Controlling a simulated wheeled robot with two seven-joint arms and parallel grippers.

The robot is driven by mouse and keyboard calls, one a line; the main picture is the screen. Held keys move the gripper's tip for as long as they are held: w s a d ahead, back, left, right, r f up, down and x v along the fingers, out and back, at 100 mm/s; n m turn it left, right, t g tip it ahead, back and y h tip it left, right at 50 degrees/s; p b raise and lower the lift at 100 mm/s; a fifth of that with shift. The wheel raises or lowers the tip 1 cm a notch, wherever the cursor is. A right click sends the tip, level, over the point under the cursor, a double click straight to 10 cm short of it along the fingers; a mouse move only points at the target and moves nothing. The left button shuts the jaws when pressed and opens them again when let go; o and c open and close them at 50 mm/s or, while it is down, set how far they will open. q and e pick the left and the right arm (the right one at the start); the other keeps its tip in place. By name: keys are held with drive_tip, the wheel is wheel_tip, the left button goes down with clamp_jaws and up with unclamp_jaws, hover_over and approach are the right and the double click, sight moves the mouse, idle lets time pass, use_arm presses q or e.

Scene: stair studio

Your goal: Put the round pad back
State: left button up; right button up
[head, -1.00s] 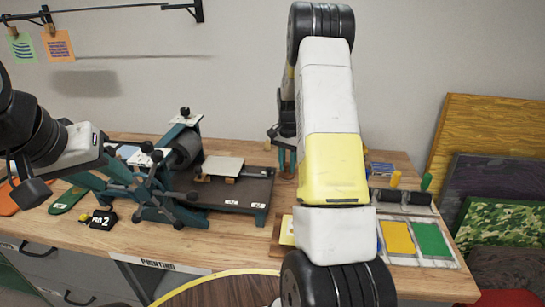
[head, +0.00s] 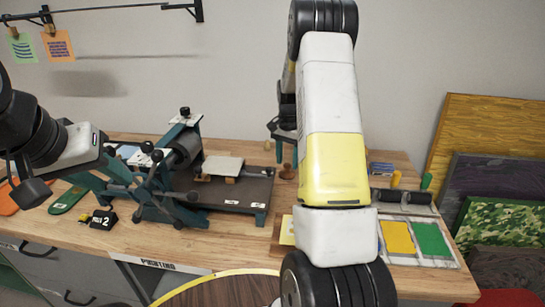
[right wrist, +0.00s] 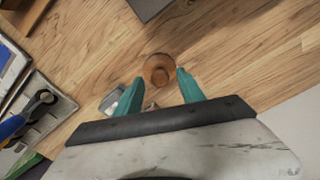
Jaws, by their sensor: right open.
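A round brown wooden piece with a knob, which looks like the round pad (right wrist: 158,70), stands on the wooden bench in the right wrist view. It also shows small in the head view (head: 288,171), just right of the press. My right gripper (right wrist: 160,82) is open, its teal fingers on either side of the pad's near edge, with gaps visible. In the head view the right gripper (head: 285,155) is above the pad, partly behind my arm. My left gripper (head: 110,170) is at the left, in front of the press; its fingers blend with the teal frame.
The press (head: 225,195) with its dark bed stands left of the pad. Yellow and green ink slabs (head: 415,238) and a black roller (head: 405,197) lie to the right. In the right wrist view a small grey-white item (right wrist: 110,101) lies beside the left finger.

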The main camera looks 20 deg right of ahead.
sight(287, 164)
drive_tip(key=s+a+r+n+t, duration=0.1)
drive_tip(key=s+a+r, duration=0.15)
drive_tip(key=r, duration=0.65)
drive_tip(key=s+a+r+n+t, duration=0.1)
drive_tip(key=s+a+r, duration=0.15)
drive_tip(key=r, duration=0.65)
drive_tip(key=s+a+r+n+t, duration=0.1)
drive_tip(key=s+a+r+n, duration=0.1)
drive_tip(key=s, duration=0.6)
drive_tip(key=s+a+r+n+t+y, duration=0.1)
drive_tip(key=s+a+r+n, duration=0.1)
drive_tip(key=s+a, duration=0.3)
drive_tip(key=s+a+r+n+t+y, duration=0.1)
drive_tip(key=s+a+n+t, duration=0.1)
drive_tip(key=s, duration=0.9)
drive_tip(key=shift+s+a+r+n, duration=0.2)
drive_tip(key=shift+a+r+n, duration=0.2)
drive_tip(key=shift+a+n, duration=0.65)
